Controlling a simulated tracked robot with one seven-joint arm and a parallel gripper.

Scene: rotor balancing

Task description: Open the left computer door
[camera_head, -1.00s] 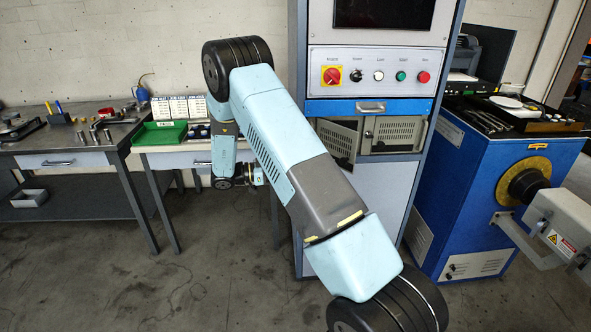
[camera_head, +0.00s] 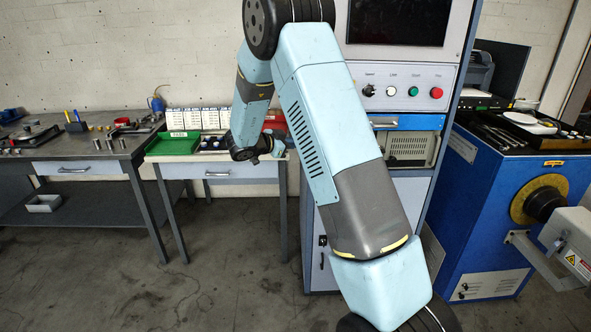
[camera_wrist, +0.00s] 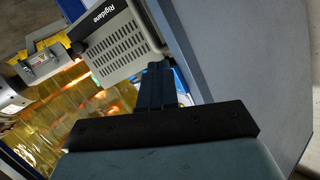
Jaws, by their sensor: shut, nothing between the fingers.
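In the head view my arm hides the left side of the computer compartment under the blue drawer (camera_head: 400,122), so the left computer door cannot be seen there. A beige vented panel (camera_head: 412,147) shows at the compartment's right side. In the wrist view my gripper (camera_wrist: 158,70) is shut and empty. Its fingertips are close to the lower edge of a beige vented panel marked "Rigidane" (camera_wrist: 122,48); I cannot tell whether they touch, or whether this panel is the door. My gripper is hidden behind my arm in the head view.
A large grey panel (camera_wrist: 235,60) fills the right of the wrist view. The cabinet has a screen (camera_head: 398,20) and buttons above. A small table (camera_head: 230,170) with a green tray (camera_head: 172,143) stands left. A blue machine (camera_head: 490,200) stands right.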

